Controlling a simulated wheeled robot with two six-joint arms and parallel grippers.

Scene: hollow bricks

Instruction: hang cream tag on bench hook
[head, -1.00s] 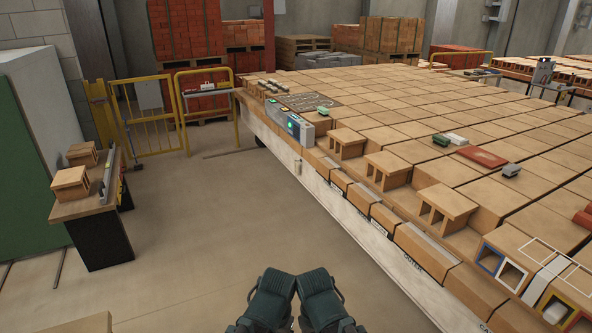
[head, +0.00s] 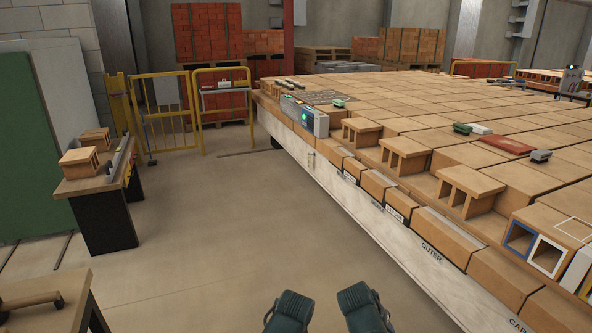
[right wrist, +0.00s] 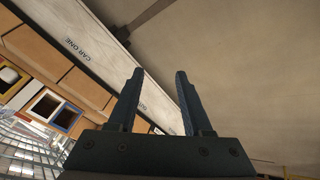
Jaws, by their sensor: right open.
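A small pale thing (head: 310,160) hangs on the side of the long brick-laden car in the head view; it may be the cream tag, but it is too small to be sure. I cannot make out a hook on the bench (head: 108,215) at the left. My right gripper (right wrist: 158,75) is open and empty in the right wrist view, above the floor beside the car's side. In the head view only dark parts of my two arms show at the bottom edge; my left gripper's fingers do not show.
The car (head: 350,200) fills the right side, with hollow bricks (head: 467,190) along its edge. Another bench (head: 48,290) is at the lower left. A yellow gate (head: 168,115) stands behind. The floor between is clear.

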